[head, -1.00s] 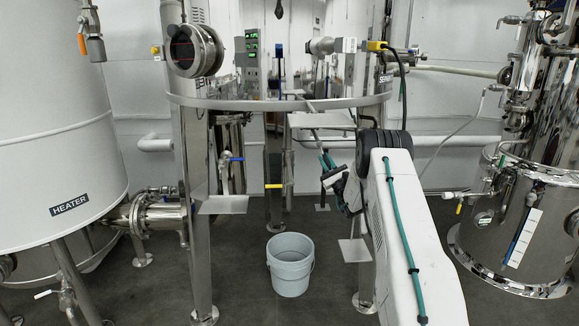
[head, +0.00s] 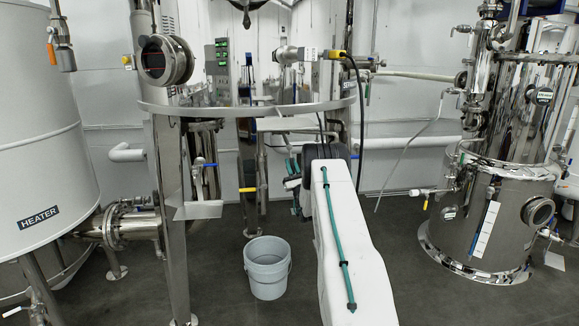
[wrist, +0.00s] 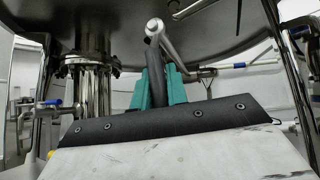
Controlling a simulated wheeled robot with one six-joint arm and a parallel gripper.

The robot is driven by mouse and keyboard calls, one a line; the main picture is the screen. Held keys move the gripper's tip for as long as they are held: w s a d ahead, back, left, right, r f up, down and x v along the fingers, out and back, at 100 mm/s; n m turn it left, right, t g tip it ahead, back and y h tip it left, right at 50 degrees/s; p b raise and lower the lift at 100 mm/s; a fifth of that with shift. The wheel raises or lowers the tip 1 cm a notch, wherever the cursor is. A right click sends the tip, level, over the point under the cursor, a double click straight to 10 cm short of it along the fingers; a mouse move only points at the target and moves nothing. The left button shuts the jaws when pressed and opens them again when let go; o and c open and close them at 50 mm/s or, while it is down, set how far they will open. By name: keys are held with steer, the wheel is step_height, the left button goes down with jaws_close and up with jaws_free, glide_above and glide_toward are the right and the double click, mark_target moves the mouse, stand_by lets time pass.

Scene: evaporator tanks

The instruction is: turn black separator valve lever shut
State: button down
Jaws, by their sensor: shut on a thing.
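My gripper shows in the wrist view (wrist: 158,88) with two teal fingers pointing up under the large steel vessel. The fingers are shut on a dark lever (wrist: 152,52), which stands between them. The lever's upper end meets a bright metal valve part (wrist: 155,28) with a rod running down to the right. In the head view my gripper (head: 293,184) is small and partly hidden by my white arm. The lever cannot be made out there.
A grey bucket (head: 267,270) stands on the floor left of my arm. A blue-handled valve (head: 204,163) is on the left piping. Steel legs and a round frame (head: 245,108) surround the workspace. A steel tank (head: 487,215) stands at the right, with floor between.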

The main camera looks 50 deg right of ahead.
steer(key=c, duration=1.4)
jaws_free()
steer(key=shift+f, duration=0.2)
steer(key=shift+r, duration=0.1)
steer(key=shift+v, duration=3.95)
